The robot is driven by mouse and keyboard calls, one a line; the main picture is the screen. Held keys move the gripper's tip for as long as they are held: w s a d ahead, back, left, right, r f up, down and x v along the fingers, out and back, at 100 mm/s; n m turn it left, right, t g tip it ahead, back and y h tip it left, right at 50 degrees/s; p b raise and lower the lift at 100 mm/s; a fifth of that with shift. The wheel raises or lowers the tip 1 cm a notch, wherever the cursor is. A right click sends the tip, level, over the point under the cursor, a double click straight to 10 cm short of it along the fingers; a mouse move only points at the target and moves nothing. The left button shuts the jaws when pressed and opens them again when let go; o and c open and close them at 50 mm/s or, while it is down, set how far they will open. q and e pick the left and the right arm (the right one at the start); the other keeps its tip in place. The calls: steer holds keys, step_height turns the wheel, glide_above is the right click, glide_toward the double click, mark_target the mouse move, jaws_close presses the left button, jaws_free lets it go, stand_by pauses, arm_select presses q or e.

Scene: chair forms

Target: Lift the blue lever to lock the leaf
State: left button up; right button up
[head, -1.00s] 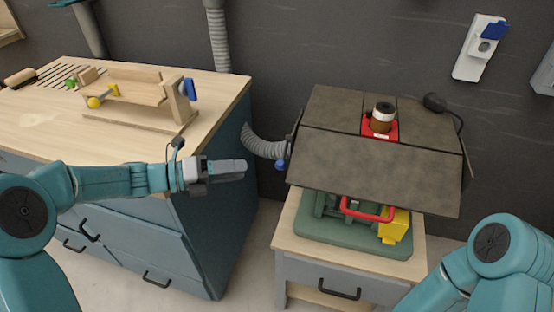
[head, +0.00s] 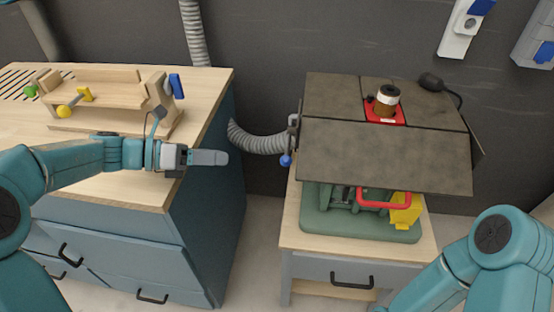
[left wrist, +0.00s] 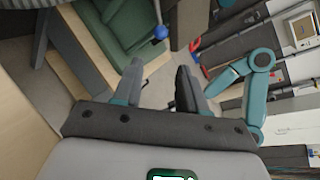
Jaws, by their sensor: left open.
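The blue lever knob (head: 286,160) hangs at the left side of the dark table top, by the near leaf (head: 385,155). The leaf slopes down toward me over the green machine. In the left wrist view the blue knob (left wrist: 160,32) shows beyond the fingers. My left gripper (head: 222,158) is left of the knob, apart from it, near the workbench's right edge. Its two fingers (left wrist: 160,75) stand apart with nothing between them. Of my right arm only links show in the head view; its gripper is out of the picture.
A grey hose (head: 255,138) runs between the workbench (head: 170,193) and the dark-topped table. A green machine (head: 318,222) with a red handle (head: 384,200) sits under the leaf. A red-based tool (head: 385,105) stands on top. Open floor shows between the two cabinets.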

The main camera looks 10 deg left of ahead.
mark_target(288, 146)
arm_select(q)
steer(key=x, duration=1.5)
steer(key=shift+w+d, duration=0.1)
steer(key=shift+d, duration=0.05)
steer(key=shift+c, duration=0.3)
